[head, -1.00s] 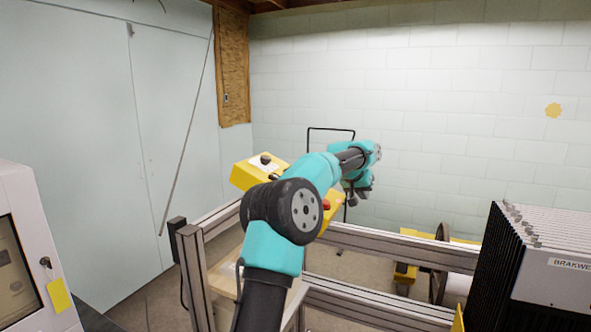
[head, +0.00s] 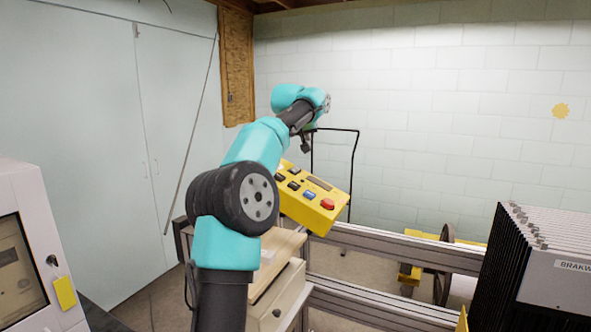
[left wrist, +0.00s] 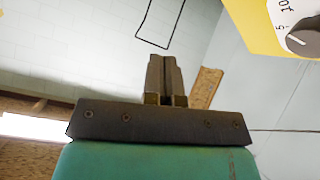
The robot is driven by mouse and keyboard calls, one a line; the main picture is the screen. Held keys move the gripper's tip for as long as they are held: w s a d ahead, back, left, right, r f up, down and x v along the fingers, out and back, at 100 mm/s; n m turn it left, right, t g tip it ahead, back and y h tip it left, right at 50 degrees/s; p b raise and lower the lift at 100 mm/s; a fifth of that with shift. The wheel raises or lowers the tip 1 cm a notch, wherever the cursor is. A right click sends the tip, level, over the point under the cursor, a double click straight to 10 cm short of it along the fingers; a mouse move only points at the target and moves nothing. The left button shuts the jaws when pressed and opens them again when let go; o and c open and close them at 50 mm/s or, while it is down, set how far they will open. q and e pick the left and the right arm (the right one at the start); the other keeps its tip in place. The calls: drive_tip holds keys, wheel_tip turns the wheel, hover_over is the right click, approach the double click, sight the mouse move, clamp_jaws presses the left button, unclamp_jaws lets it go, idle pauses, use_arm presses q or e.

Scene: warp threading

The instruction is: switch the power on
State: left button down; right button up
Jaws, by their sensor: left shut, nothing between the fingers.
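A yellow control box (head: 318,222) stands on the frame near the middle of the head view. In the left wrist view, a corner of the yellow box (left wrist: 250,22) shows at top right with a grey numbered dial (left wrist: 305,38). My left gripper (left wrist: 166,60) is shut and empty, apart from the box; in the head view it is mostly hidden. My right gripper is out of view.
Metal rails (head: 385,243) run right from the box, with a wooden shelf (head: 282,247) below it. A thin black wire frame (head: 355,150) stands behind the box. A dark stack marked BRAKWE (head: 560,264) is at right, a white cabinet (head: 25,180) at left.

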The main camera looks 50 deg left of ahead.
sight(299, 170)
use_arm(q)
drive_tip(key=shift+f, duration=0.15)
drive_tip(key=shift+a+f, duration=0.55)
drive_tip(key=shift+f, duration=0.75)
drive_tip(key=shift+a+f, duration=0.6)
drive_tip(key=shift+f, duration=0.7)
drive_tip(key=shift+a+f, duration=0.55)
drive_tip(key=shift+f, duration=0.75)
drive_tip(key=shift+f, duration=0.15)
drive_tip(key=shift+a+f, duration=0.15)
drive_tip(key=shift+f, duration=0.1)
drive_tip(key=shift+a+f, duration=0.15)
drive_tip(key=shift+f, duration=0.1)
drive_tip(key=shift+d+r, duration=0.3)
drive_tip(key=shift+r, duration=0.35)
drive_tip(key=shift+r, duration=0.15)
drive_tip(key=shift+d+r, duration=0.35)
drive_tip(key=shift+r, duration=0.35)
drive_tip(key=shift+d+r, duration=0.3)
drive_tip(key=shift+r, duration=0.45)
drive_tip(key=shift+d+r, duration=0.35)
drive_tip(key=shift+r, duration=0.35)
